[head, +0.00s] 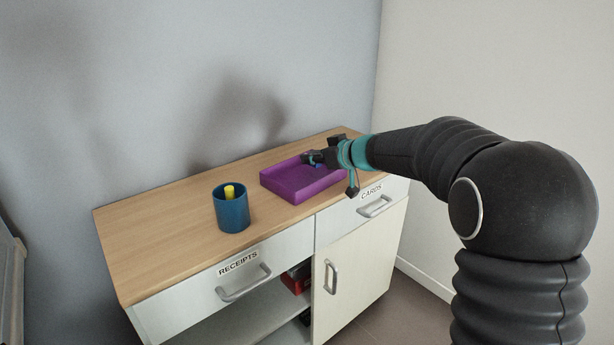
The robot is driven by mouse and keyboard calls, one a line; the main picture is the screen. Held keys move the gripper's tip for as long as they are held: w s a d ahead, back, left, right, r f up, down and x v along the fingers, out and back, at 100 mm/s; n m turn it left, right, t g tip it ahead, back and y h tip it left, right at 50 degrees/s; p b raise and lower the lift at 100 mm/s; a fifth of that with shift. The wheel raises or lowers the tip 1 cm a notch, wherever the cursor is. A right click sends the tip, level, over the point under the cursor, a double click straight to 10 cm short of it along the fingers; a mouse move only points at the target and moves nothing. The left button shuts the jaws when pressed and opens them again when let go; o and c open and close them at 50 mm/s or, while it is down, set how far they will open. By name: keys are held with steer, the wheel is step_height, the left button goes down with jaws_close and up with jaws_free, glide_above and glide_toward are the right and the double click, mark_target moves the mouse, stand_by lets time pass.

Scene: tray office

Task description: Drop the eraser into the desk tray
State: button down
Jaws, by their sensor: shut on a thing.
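A purple desk tray (284,191) stands on the wooden top toward the right end of the cabinet. My gripper (313,159) is over the tray's far right part, reaching in from the right. It is shut on a small blue thing (318,165), which looks like the eraser and is mostly hidden by the fingers. I cannot tell from this view whether it touches the tray floor or hangs above it.
A blue cup (232,214) with a yellow thing (229,191) in it stands left of the tray. The wooden top (150,237) is clear at the left. Below are drawers labelled RECEIPTS (238,279) and CARDS (376,202), a door, and an open shelf with a red item (297,279).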

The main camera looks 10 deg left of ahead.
steer(key=shift+f, duration=0.7)
steer(key=c, duration=0.9)
jaws_free()
steer(key=shift+c, duration=0.2)
steer(key=v, duration=1.2)
steer(key=shift+s+f, duration=0.1)
